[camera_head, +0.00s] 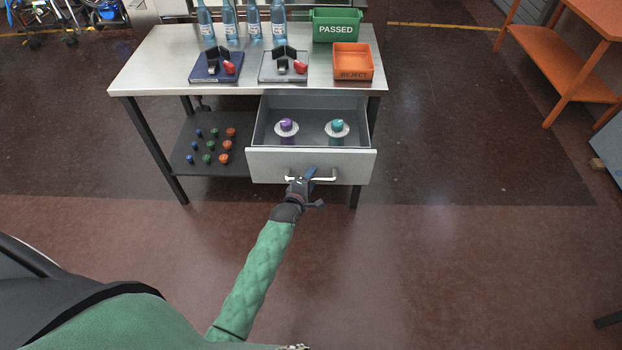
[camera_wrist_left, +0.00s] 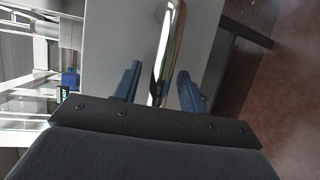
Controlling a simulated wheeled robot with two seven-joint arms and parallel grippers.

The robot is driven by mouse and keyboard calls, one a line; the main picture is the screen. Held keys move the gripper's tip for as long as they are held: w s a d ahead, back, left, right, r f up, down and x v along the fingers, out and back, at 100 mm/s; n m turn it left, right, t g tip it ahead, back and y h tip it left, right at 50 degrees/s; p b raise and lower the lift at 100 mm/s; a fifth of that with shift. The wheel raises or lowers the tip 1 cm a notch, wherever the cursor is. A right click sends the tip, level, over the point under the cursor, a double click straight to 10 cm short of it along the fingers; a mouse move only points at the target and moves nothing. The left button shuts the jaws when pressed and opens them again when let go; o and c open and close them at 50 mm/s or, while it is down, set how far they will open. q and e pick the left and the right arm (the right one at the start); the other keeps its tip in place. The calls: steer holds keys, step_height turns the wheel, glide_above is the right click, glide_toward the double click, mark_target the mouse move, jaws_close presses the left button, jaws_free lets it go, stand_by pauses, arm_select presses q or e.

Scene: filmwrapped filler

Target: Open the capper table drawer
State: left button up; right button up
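The capper table (camera_head: 150,75) has a steel top and dark legs. Its grey drawer (camera_head: 262,166) stands pulled out, with its inside showing. A purple-topped piece (camera_head: 287,126) and a teal-topped piece (camera_head: 337,127) sit in it on pale round bases. The bar handle (camera_head: 325,178) is on the drawer front. My left gripper (camera_head: 303,180) is at the handle. In the left wrist view, the blue fingertips (camera_wrist_left: 158,85) are apart, one on each side of the handle (camera_wrist_left: 168,50), with gaps visible. My right gripper is not in view.
Several blue bottles (camera_head: 229,22), two capper devices (camera_head: 215,65), a green PASSED bin (camera_head: 335,25) and an orange REJECT bin (camera_head: 353,62) stand on the table. A lower shelf (camera_head: 190,162) holds several small caps. The floor (camera_head: 430,250) in front is clear.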

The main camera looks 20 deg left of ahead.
arm_select(q)
steer(key=shift+s, duration=0.5)
steer(key=b+v, duration=0.2)
steer(key=v, duration=0.4)
steer(key=shift+s+r, duration=0.15)
steer(key=shift+s, duration=0.3)
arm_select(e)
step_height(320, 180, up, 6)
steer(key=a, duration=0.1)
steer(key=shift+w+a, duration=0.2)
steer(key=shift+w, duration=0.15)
arm_select(q)
steer(key=shift+a, duration=0.1)
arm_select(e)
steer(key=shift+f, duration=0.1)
